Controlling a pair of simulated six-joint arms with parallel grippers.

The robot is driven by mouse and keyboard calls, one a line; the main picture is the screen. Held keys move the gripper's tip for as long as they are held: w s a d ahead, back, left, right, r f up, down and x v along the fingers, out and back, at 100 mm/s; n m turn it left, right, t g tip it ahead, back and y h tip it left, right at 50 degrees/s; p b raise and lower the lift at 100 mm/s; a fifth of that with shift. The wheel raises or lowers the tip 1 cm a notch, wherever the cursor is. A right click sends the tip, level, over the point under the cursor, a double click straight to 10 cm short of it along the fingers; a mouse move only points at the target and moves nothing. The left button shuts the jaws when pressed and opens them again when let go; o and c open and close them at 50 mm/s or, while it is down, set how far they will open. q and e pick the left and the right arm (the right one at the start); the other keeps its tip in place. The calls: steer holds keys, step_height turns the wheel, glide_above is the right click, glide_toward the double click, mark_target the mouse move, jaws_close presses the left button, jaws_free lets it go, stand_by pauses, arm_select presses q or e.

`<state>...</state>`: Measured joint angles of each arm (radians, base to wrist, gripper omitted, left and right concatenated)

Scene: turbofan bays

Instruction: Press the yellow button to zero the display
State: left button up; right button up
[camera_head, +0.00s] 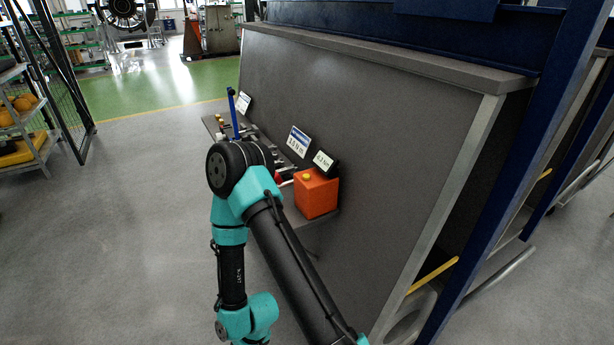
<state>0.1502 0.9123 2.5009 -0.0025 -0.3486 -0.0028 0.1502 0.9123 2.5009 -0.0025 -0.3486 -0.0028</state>
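The yellow button (307,177) sits on top of an orange box (317,195) at the near end of a narrow shelf against the grey panel. A small dark display (323,161) stands just behind the box, its screen lit with a reading too small to read surely. A teal and black arm of mine (285,255) rises in front of the shelf, with its dark round joint left of the box. It hides part of the shelf. Neither gripper can be made out, and nothing is seen touching the button.
A white display sign (298,142) and another sign (243,103) stand farther along the shelf (211,124). An upright blue bar (233,112) rises behind my arm joint. A blue frame post (510,160) is at right. The floor at left is clear up to a shelving rack (30,135).

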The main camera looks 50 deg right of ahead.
jaws_close()
stand_by(1.4)
